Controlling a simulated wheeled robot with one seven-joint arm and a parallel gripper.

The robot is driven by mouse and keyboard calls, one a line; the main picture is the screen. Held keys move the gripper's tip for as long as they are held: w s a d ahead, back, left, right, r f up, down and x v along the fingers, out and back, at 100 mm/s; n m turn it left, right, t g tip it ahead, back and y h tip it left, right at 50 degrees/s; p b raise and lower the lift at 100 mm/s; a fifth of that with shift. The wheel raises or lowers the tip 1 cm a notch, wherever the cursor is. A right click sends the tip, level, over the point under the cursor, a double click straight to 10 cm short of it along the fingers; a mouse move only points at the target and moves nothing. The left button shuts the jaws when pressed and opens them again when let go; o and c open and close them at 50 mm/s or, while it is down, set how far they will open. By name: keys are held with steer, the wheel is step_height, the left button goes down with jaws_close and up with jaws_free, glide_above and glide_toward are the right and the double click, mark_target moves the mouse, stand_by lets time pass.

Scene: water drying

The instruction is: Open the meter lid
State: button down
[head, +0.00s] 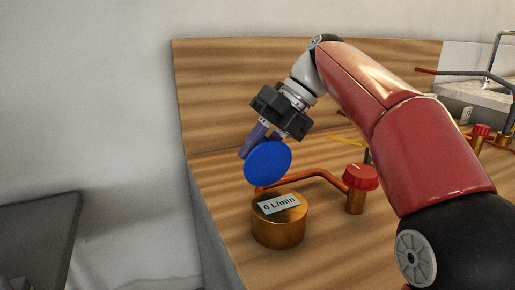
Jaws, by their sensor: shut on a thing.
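The meter is a brass cylinder (278,228) on the wooden counter, with a white label reading "0 L/min" on its top face. The meter's blue round lid (268,163) stands tilted up above the back of the meter, and the meter's top face is uncovered. My gripper (254,143) is behind the lid, reaching down from the upper right. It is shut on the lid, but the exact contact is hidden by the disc. The lid's hinge cannot be made out.
A copper pipe (308,176) runs behind the meter to a red-knobbed valve (360,177) on the right. A yellow handle (347,140) is behind it. A sink (480,98) is at the far right. The counter's left edge is close to the meter.

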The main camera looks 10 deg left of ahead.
steer(key=c, duration=1.2)
jaws_free()
steer(key=shift+w+d+r, duration=0.15)
steer(key=shift+d+r, duration=0.05)
steer(key=shift+r, duration=0.05)
steer(key=o, duration=0.7)
steer(key=w+d, duration=0.1)
steer(key=d, duration=0.1)
steer(key=w+d, duration=0.1)
steer(key=d, duration=0.1)
steer(key=w+d, duration=0.1)
steer(key=d, duration=0.1)
steer(key=shift+w+d+r, duration=0.1)
steer(key=shift+w+d, duration=0.15)
steer(key=shift+d, duration=0.05)
steer(key=shift+w+d, duration=0.3)
steer(key=shift+d, duration=0.2)
steer(key=shift+w+d, duration=0.25)
steer(key=shift+d, duration=0.25)
steer(key=c, duration=0.7)
steer(key=shift+w+d, duration=0.25)
steer(key=shift+d, duration=0.35)
steer(key=shift+w+d, duration=0.25)
steer(key=shift+d, duration=0.35)
steer(key=shift+s, duration=0.1)
